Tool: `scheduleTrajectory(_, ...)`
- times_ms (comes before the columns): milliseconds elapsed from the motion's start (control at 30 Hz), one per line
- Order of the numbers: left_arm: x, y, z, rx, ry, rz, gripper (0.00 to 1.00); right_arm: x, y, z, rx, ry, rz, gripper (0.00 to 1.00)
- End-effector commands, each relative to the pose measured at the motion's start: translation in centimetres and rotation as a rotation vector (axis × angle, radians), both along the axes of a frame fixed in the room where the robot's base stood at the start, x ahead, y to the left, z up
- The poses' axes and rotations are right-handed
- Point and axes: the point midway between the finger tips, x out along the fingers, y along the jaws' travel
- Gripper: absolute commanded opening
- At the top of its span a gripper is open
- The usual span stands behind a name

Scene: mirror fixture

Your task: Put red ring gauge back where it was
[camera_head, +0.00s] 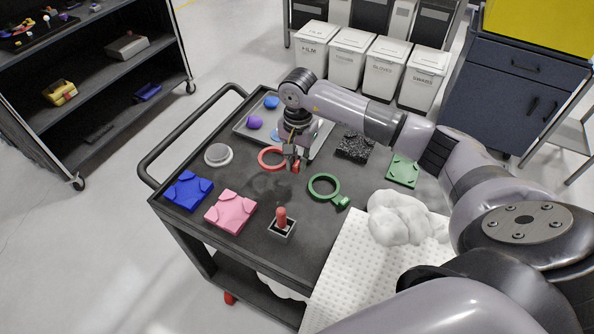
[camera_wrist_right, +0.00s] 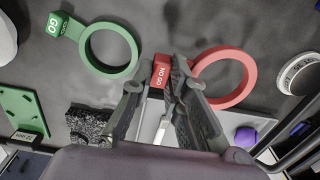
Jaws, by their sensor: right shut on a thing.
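The red ring gauge (camera_head: 263,162) is over the dark cart top in the head view, just in front of the grey tray. Its red handle, marked NO GO, shows in the right wrist view between the fingers, with the red ring (camera_wrist_right: 250,78) to the right. My right gripper (camera_head: 293,160) is shut on that handle, pointing down. I cannot tell whether the ring touches the cart top. A green ring gauge (camera_head: 312,186) marked GO lies to its right; it also shows in the right wrist view (camera_wrist_right: 84,54). My left gripper is not in view.
The cart top (camera_head: 180,160) also holds a blue block (camera_head: 188,190), a pink block (camera_head: 230,211), a red-knobbed stand (camera_head: 281,222), a white round piece (camera_head: 218,155), a black speckled block (camera_head: 354,148) and a green plate (camera_head: 403,170). White cloth (camera_head: 405,218) lies at the right.

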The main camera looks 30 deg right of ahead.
Motion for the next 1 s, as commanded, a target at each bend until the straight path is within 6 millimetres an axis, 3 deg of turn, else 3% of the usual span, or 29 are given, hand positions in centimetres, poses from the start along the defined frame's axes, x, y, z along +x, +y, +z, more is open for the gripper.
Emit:
scheduleTrajectory(200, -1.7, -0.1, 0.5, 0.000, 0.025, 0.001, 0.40, 0.0, 0.1, -2.1, 0.002, 0.000, -0.001, 0.00)
scheduleTrajectory(500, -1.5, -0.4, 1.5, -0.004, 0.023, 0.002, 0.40, 0.0, 0.1, -6.0, 0.003, -0.001, -0.001, 0.00)
scheduleTrajectory(900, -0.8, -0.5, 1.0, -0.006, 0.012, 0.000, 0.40, 0.1, 0.0, -6.7, 0.001, -0.002, 0.000, 0.00)
scheduleTrajectory(933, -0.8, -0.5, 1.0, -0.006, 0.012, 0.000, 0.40, 0.0, 0.0, -6.7, 0.001, -0.001, 0.000, 0.15)
scheduleTrajectory(1000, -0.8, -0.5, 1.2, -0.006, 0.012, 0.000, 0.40, 0.0, 0.1, -6.5, 0.001, -0.001, 0.000, 0.20)
